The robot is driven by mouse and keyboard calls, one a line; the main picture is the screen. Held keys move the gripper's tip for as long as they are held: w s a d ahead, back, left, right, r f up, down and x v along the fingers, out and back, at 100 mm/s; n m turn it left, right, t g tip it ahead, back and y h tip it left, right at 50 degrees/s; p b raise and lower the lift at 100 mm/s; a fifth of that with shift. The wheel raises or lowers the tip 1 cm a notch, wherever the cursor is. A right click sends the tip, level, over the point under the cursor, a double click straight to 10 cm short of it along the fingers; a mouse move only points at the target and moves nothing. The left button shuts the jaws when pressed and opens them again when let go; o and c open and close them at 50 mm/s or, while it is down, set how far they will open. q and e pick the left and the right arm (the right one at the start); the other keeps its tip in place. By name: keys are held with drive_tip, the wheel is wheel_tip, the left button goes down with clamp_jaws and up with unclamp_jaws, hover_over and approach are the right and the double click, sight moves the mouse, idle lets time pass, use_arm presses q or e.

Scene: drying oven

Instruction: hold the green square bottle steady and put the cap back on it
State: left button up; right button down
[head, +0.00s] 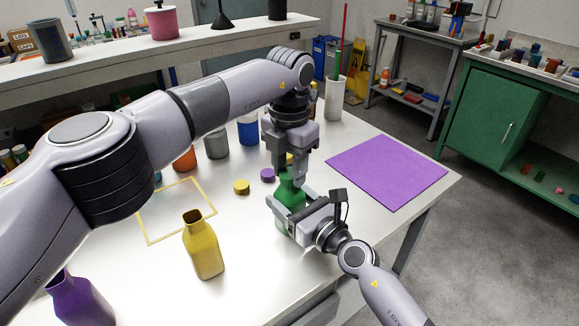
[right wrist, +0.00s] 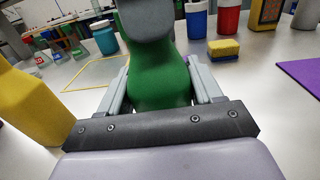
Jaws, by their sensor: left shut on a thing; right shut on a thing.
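The green square bottle (head: 291,191) stands upright on the white table, in front of the purple mat's left side. My right gripper (head: 285,211) is shut on its body from the front right. In the right wrist view the green bottle (right wrist: 160,82) sits between the two fingers. My left gripper (head: 290,174) points down right above the bottle's neck. It is shut on a green piece, apparently the cap (right wrist: 147,18), seen at the top of the wrist view. The fingers hide most of the cap and the bottle's mouth, so I cannot tell whether the cap is seated.
An uncapped yellow bottle (head: 204,248) and a purple bottle (head: 78,300) stand at left. A yellow cap (head: 241,187) and a purple cap (head: 267,174) lie near the green bottle. A yellow outline (head: 150,240) marks the table. The purple mat (head: 387,172) is clear. Jars stand behind.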

use_arm(q)
drive_tip(key=m, duration=0.5)
use_arm(e)
drive_tip(key=shift+f, duration=0.1)
use_arm(q)
drive_tip(key=m, duration=0.7)
drive_tip(key=shift+m, duration=0.3)
drive_tip(key=m, duration=0.4)
drive_tip(key=o, duration=1.2)
drive_tip(key=shift+o, duration=0.2)
wheel_tip(320, 180, up, 8)
drive_tip(key=shift+f, duration=0.25)
